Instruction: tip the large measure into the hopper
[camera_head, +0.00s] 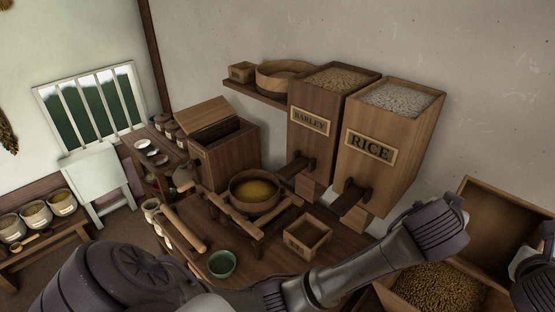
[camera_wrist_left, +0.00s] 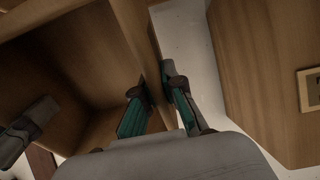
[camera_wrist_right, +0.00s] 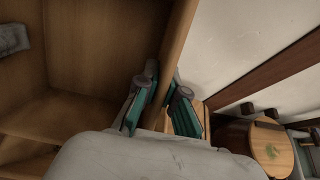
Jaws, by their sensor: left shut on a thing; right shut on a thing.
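A large open wooden box (camera_head: 505,225), which I take for the large measure, is at the right of the head view. My left gripper (camera_head: 455,208) is shut on its wall; the left wrist view shows the measure's wall (camera_wrist_left: 140,30) between the fingers (camera_wrist_left: 153,90). My right gripper (camera_head: 545,245) is shut on another wall (camera_wrist_right: 178,30), between its fingers (camera_wrist_right: 165,85) in the right wrist view. Brown grain (camera_head: 435,287) shows below the box; I cannot tell whether it lies inside it. The round wooden tub (camera_head: 233,190) on beams, holding yellow grain, looks like the hopper.
The barley bin (camera_head: 308,150) and rice bin (camera_head: 375,180) stand along the wall, between the tub and the box. On the table are a small wooden measure (camera_head: 307,250) and a green bowl (camera_head: 222,264). A lidded chest (camera_head: 235,160) stands behind the tub.

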